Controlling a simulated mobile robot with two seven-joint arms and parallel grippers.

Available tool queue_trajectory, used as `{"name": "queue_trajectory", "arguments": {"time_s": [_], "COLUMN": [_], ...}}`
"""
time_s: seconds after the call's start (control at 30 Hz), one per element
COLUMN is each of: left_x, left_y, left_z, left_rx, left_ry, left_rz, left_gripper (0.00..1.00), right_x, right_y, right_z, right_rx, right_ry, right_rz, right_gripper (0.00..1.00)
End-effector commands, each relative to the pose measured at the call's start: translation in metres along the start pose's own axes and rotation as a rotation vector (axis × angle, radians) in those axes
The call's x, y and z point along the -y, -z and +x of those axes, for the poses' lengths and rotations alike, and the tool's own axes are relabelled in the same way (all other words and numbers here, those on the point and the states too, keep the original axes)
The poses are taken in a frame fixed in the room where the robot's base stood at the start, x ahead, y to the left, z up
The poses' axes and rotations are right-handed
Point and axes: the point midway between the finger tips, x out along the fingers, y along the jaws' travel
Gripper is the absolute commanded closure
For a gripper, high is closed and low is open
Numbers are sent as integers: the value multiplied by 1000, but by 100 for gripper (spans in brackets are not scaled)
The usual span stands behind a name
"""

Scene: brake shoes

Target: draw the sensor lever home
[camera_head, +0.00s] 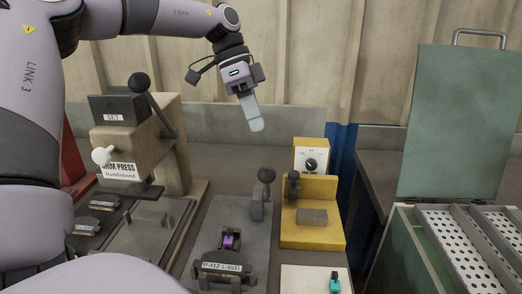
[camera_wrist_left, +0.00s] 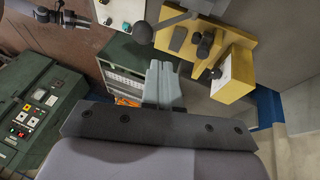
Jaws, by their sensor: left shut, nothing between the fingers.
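One lever (camera_head: 265,177) is on the grey fixture plate (camera_head: 213,218). The yellow fixture (camera_wrist_left: 185,13) also shows in the left wrist view. My left gripper (camera_head: 257,124) is shut and empty, above and behind both levers, touching neither. Its closed fingers (camera_wrist_left: 163,82) show in the left wrist view. A dark arm end (camera_wrist_left: 68,18) there appears to be my right gripper; its jaws are unclear.
A trim press (camera_head: 126,150) stands at the left. A purple part (camera_head: 230,240) sits on the grey plate. A green case with perforated trays (camera_head: 415,245) is at the right. The air around the left gripper is clear.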

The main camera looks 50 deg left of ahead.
Motion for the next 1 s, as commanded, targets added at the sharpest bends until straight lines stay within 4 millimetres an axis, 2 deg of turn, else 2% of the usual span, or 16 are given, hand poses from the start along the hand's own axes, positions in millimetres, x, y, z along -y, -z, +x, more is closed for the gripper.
{"name": "queue_trajectory", "arguments": {"time_s": [0.03, 0.13, 0.4, 0.6, 1.0], "left_x": [-1, -2, -15, -19, -18], "left_y": [0, 0, -5, -7, -7], "left_z": [13, 33, 55, 62, 62], "left_rx": [1, 0, -1, -1, -2], "left_ry": [-6, -4, -1, 1, 3], "left_rz": [1, 2, 1, 1, 1], "left_gripper": [100, 100, 100, 100, 100], "right_x": [0, 0, 0, 0, 0], "right_y": [-1, -1, 0, 0, 0], "right_z": [0, 0, -1, -1, -1], "right_rx": [1, 1, 1, 1, 1], "right_ry": [0, 0, 0, 0, 0], "right_rz": [0, 0, 0, 0, 0], "right_gripper": [57, 57, 57, 57, 57]}}
